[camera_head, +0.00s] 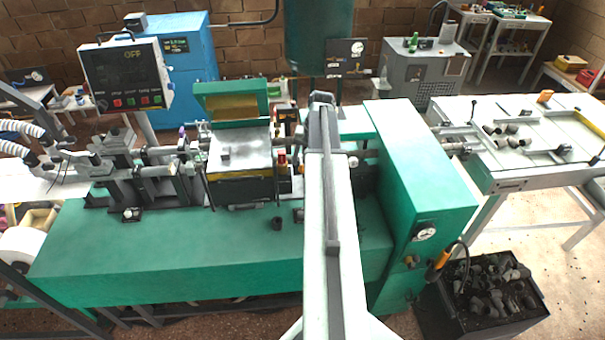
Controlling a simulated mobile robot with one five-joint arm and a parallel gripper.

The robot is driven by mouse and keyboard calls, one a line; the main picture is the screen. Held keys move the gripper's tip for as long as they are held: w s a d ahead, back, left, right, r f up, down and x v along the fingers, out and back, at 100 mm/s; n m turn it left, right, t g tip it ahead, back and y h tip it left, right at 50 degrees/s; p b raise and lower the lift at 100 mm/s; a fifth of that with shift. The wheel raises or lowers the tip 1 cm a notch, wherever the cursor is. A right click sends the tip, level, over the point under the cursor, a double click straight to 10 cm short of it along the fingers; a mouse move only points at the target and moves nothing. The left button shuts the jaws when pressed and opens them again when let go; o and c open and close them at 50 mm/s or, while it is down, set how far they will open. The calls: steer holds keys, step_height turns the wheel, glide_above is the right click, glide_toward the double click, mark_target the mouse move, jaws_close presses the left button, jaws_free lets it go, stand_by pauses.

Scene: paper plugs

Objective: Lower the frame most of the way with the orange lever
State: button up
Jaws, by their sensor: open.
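An orange-handled lever (439,260) sits low at the right front of the green machine (425,170), beside a dark curved hose or cable. A raised green lid-like frame (231,101) with a tan inner face stands tilted open at the back of a flat pale plate (239,150) in the machine's middle. I cannot tell for sure whether this is the frame that the lever moves. My arm reaches up the middle of the picture, well to the left of the orange handle. My gripper's fingers cannot be made out; the arm's far end hides what lies behind it.
A black bin (482,297) of dark plugs stands on the floor by the orange handle. A white table (540,140) with several plugs is at the right. A control panel (125,75) stands at upper left. The machine's green front top (180,245) is mostly clear.

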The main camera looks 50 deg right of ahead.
mark_target(302, 168)
steer(key=f+b, duration=0.2)
steer(key=f, duration=0.1)
steer(key=f+b, duration=0.1)
steer(key=shift+w+a+f, duration=0.3)
steer(key=shift+w+f, duration=0.05)
steer(key=shift+w, duration=0.05)
steer(key=shift+r, duration=0.1)
jaws_close()
stand_by(0.8)
steer(key=shift+a, duration=0.15)
steer(key=shift+w, duration=0.1)
